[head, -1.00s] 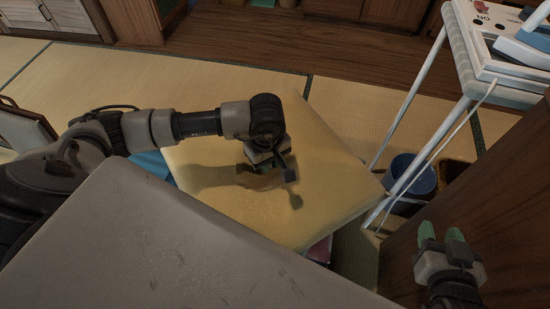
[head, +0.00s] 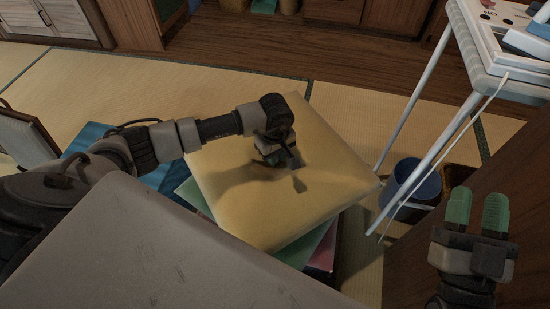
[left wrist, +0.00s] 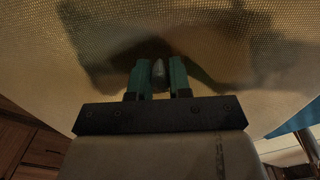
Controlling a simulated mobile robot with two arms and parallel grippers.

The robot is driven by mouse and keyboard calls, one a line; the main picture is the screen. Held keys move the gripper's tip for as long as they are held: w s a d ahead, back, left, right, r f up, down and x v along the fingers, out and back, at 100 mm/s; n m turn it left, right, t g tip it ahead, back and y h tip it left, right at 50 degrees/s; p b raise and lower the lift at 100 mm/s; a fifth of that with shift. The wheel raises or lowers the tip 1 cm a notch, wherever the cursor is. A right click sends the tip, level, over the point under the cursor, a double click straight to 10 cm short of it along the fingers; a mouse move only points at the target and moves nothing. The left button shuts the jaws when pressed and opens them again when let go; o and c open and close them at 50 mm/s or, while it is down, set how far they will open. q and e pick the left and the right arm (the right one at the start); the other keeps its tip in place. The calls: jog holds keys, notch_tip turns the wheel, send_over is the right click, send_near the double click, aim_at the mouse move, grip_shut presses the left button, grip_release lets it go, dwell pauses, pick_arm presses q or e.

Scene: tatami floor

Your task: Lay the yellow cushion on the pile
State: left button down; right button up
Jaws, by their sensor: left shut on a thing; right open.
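The yellow cushion (head: 330,190) lies nearly flat over the pile, turned at an angle. It also fills the top of the left wrist view (left wrist: 245,40). My left gripper (head: 277,158) is at its upper face, shut on the cushion at a small grey knob (left wrist: 158,72) between the green fingers. Under the cushion show a green cushion (head: 194,196) at left and a red one (head: 323,257) at the lower right. I cannot tell whether the yellow cushion touches them. My right gripper (head: 476,212) is open and empty at the right.
A blue flat thing (head: 90,138) lies left of the pile, partly behind my arm. A white trolley (head: 437,115) and a blue bin (head: 415,187) stand at right. A wooden panel (head: 490,165) is beside my right gripper. Tatami (head: 140,85) behind the pile is clear.

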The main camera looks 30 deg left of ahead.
pick_arm(q)
jog(key=shift+f, duration=0.45)
pick_arm(e)
jog(key=shift+s+r+t, duration=0.3)
jog(key=shift+r+t, duration=0.2)
pick_arm(q)
jog(key=shift+f+b, duration=0.25)
jog(key=shift+b, duration=0.05)
jog(key=c, duration=1.1)
grip_release()
jog(key=shift+o, duration=0.2)
pick_arm(e)
jog(key=shift+s+r+t+y, duration=0.3)
jog(key=shift+s+r+t, duration=0.1)
jog(key=shift+r+t, duration=0.15)
